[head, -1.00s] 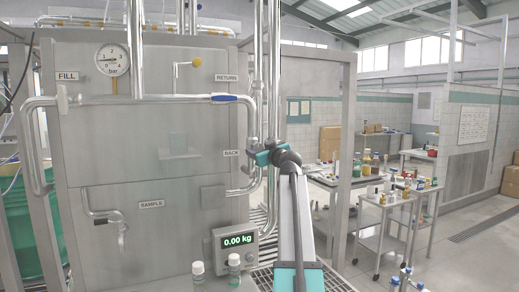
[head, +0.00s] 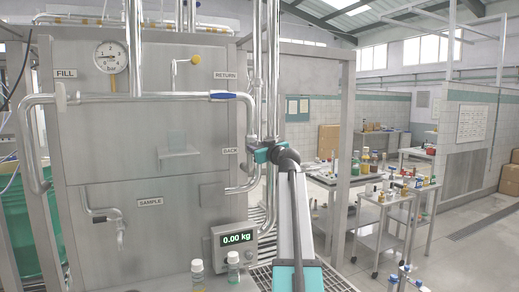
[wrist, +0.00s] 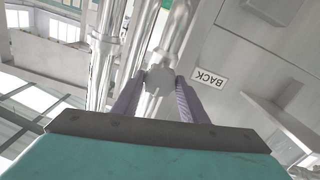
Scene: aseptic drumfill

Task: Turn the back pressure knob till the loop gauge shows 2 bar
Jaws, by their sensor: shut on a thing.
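The loop gauge (head: 111,57) is a round white dial at the upper left of the steel panel; its needle and numbers are too small to read surely. The back pressure knob (wrist: 159,80) is a grey lobed knob on the steel pipe, close to the BACK label (wrist: 210,78). My gripper (wrist: 161,92) is shut on the knob, with one purple-grey finger on each side of it. In the head view my gripper (head: 256,151) is at the pipe right of the BACK label, and it hides the knob.
Vertical steel pipes (head: 273,70) rise close beside my gripper. A scale display (head: 237,239) reads 0.00 kg below, near two small bottles (head: 233,267). A FILL valve, a blue-handled RETURN valve (head: 222,96) and a SAMPLE tap (head: 119,228) are on the panel. Trolleys stand at right.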

